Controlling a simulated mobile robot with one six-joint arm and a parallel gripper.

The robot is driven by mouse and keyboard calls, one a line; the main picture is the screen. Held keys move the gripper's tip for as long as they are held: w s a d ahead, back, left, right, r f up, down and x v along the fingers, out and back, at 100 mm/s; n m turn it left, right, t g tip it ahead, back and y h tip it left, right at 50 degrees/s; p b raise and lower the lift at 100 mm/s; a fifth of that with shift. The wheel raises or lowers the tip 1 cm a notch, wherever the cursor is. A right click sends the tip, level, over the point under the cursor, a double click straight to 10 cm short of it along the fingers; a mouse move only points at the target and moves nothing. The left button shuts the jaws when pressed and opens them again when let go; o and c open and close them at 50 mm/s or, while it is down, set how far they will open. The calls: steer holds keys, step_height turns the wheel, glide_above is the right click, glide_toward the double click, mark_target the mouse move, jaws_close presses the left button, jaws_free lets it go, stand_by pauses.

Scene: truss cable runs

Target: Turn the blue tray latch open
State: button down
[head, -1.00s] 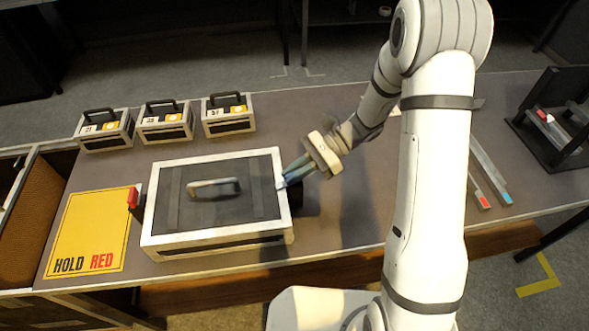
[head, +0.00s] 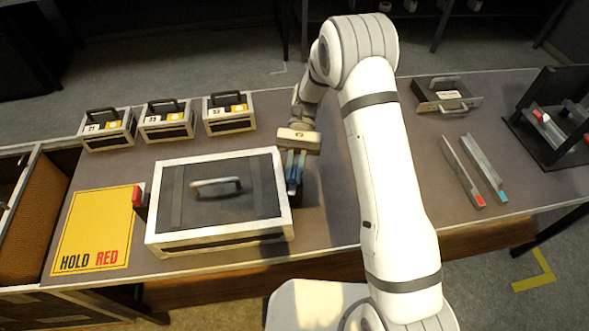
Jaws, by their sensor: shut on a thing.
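The large white-framed tray case (head: 165,241) with a dark lid and a grey handle (head: 216,187) sits on the bench, left of the middle. A red latch (head: 137,196) is on its left side. The latch's exact angle is hidden by the fingers.
A yellow "HOLD RED" sign (head: 93,225) lies left of the case. Several small cases (head: 168,121) stand behind it. At right are two rails (head: 484,168), a dark handled tray (head: 445,97) and a black rack (head: 556,120). The bench between case and rails is mostly clear.

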steer(key=n+h, duration=0.3)
steer(key=h, duration=0.1)
steer(key=shift+n, duration=0.3)
steer(key=shift+n+h, duration=0.3)
steer(key=shift+h, duration=0.2)
steer(key=c, duration=1.5)
jaws_free()
steer(key=shift+o, duration=0.2)
steer(key=p+v, duration=0.2)
steer(key=v, duration=0.5)
steer(key=shift+w+r, duration=0.3)
steer(key=shift+w, duration=0.05)
